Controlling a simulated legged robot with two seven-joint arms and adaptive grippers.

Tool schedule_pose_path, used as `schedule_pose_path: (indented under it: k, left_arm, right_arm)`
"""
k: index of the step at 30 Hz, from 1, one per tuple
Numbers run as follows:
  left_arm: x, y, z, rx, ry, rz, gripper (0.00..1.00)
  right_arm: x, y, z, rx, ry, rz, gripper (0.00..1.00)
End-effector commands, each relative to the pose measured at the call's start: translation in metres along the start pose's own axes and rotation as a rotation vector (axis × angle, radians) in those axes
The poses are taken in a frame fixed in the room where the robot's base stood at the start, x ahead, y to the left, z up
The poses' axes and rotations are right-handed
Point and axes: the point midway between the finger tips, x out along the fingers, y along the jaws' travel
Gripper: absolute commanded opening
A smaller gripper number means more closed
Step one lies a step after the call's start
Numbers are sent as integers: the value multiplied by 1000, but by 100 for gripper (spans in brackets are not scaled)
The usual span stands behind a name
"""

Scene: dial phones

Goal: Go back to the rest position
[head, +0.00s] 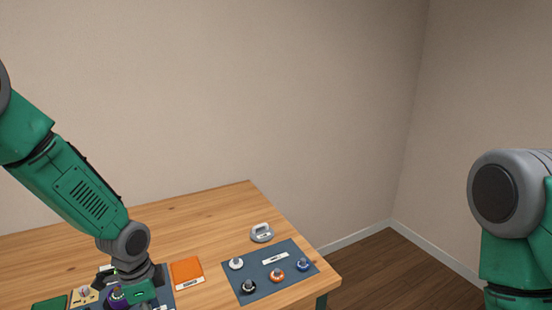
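My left arm comes down from the left, and its gripper (128,293) is low over the left dark mat (165,289) on the wooden table. A purple knob-like thing (117,299) is right beside this gripper. I cannot tell whether they touch, and the fingertips are not clear at the lower edge of the picture. My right arm stands at the right edge, away from the table, with its gripper outside the picture.
The right blue-grey mat (262,291) bears a white (236,263), a black (249,287), an orange (277,275) and a blue dial (303,265). A grey device (262,233) stands behind it. An orange pad (187,271) lies between the mats. The table's back is clear.

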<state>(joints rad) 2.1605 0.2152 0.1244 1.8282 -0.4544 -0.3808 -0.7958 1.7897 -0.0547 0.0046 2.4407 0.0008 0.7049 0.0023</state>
Motion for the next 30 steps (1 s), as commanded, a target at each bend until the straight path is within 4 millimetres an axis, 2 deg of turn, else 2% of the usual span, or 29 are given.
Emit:
schedule_pose_path:
  k: [1, 2, 3, 7, 9, 12, 17, 18, 21, 27, 30]
  left_arm:
    - [27, 30, 5, -78, 9, 33, 44]
    - [41, 46, 8, -142, 20, 46, 44]
    - [60, 71, 14, -236, 30, 62, 44]
    - [103, 146, 42, -559, 38, 81, 44]
    - [114, 179, 60, -714, 27, 72, 44]
    - [122, 218, 88, -904, 4, 39, 44]
    - [116, 267, 134, -1155, -41, -47, 44]
    - [130, 260, 130, -1153, -23, -60, 44]
    - [155, 252, 124, -1124, -10, -67, 44]
    - [190, 244, 117, -1082, 7, -84, 44]
    - [199, 242, 115, -1067, 12, -90, 44]
  right_arm:
    - [0, 0, 0, 0, 0, 0, 0]
    - [0, 0, 0, 0, 0, 0, 0]
    - [0, 0, 0, 0, 0, 0, 0]
    - [0, 0, 0, 0, 0, 0, 0]
    - [0, 0, 0, 0, 0, 0, 0]
    - [0, 0, 0, 0, 0, 0, 0]
    - [0, 0, 0, 0, 0, 0, 0]
    - [14, 0, 0, 0, 1, 0, 0]
    - [40, 0, 2, 0, -1, 0, 0]
    - [76, -1, 4, 0, 0, 0, 0]
    - [86, -1, 5, 0, 0, 0, 0]
